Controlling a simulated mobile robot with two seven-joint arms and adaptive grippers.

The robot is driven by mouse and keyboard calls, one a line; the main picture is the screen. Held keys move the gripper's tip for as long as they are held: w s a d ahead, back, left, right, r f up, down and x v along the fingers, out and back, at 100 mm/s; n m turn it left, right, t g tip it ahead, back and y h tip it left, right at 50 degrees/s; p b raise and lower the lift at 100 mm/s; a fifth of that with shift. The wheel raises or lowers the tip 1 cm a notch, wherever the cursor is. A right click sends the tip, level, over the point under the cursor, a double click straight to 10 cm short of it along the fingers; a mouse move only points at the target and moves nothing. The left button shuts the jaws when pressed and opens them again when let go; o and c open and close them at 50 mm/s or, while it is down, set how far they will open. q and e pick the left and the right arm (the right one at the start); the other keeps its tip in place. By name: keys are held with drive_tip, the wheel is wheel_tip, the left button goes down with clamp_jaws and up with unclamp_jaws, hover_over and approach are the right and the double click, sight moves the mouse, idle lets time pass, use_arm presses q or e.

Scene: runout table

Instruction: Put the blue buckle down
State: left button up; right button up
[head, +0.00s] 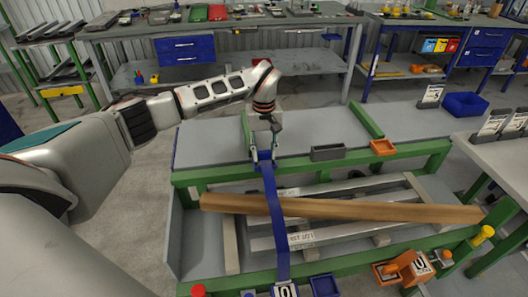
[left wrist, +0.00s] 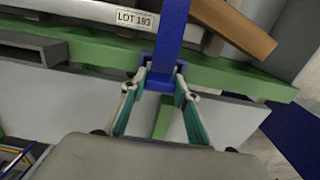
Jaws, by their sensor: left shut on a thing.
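My left gripper (head: 264,157) is shut on the blue buckle (left wrist: 160,78) at the end of a blue strap (head: 277,220). In the left wrist view, the two fingertips (left wrist: 159,82) sit on either side of the buckle. In the head view the gripper is over the front edge of the grey runout table (head: 215,145), by its green rail. The strap runs from the gripper across the timber and metal bars towards the front. I cannot tell whether the buckle touches the rail. My right gripper is not in view.
A brown timber (head: 350,209) lies across pale metal bars (head: 345,228) in the green frame. A grey box (head: 327,152) and an orange box (head: 383,147) stand right of the gripper. A green bar (head: 366,121) crosses the tabletop. The grey top between is clear.

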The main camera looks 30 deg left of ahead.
sight(264, 151)
use_arm(q)
drive_tip(key=shift+f, duration=0.15)
drive_tip(key=o, duration=1.2)
drive_tip(key=shift+r, duration=0.25)
wheel_tip(264, 151, up, 12)
drive_tip(key=shift+f, duration=0.1)
